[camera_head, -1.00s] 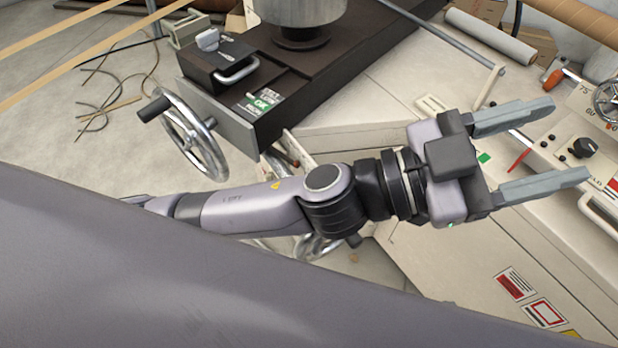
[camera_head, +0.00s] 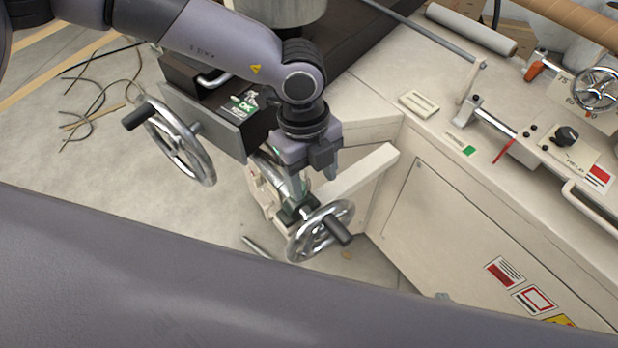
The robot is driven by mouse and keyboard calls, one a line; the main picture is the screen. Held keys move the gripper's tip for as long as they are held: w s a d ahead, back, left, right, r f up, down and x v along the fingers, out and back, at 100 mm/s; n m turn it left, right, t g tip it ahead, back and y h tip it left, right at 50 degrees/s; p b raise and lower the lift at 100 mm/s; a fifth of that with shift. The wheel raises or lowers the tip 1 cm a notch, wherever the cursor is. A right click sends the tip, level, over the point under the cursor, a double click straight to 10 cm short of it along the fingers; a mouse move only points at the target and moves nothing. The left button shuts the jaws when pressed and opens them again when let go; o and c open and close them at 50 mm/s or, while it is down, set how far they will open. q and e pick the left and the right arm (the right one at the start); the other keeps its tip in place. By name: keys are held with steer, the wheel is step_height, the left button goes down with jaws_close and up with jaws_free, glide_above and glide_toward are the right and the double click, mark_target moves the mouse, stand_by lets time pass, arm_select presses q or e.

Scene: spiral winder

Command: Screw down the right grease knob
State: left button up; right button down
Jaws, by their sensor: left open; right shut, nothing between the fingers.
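No part is clearly marked as the right grease knob, so I cannot tell which it is. A black knob (camera_head: 566,136) sits on a small plate on the white machine at the right. A handwheel (camera_head: 320,232) with a black handle stands at centre, and another handwheel (camera_head: 177,140) is left of it. My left gripper (camera_head: 312,180) points down just above the centre handwheel, its arm coming in from the upper left. Its fingers are apart, partly hidden by the gripper body, with nothing seen held. Contact with the wheel cannot be judged. My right gripper is not in view.
The white cabinet (camera_head: 440,215) with warning labels (camera_head: 535,299) fills the right. A pale bar (camera_head: 360,170) juts out beside my gripper. A dark machine bed (camera_head: 222,105) lies behind my arm. A third handwheel (camera_head: 596,88) is at far right. Floor at left holds loose cables (camera_head: 97,100).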

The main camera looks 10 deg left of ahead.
arm_select(q)
steer(key=a, duration=0.1)
steer(key=w+a, duration=0.1)
steer(key=w+a+y, duration=0.1)
steer(key=shift+a+r+n+t, duration=0.1)
steer(key=shift+r+n+t, duration=0.2)
steer(key=shift+r+n, duration=0.1)
steer(key=shift+w+a+f, duration=0.1)
steer(key=shift+a+f, duration=0.05)
steer(key=shift+f, duration=0.2)
steer(key=shift+f+p, duration=0.55)
steer(key=shift+f, duration=2.6)
steer(key=c, duration=1)
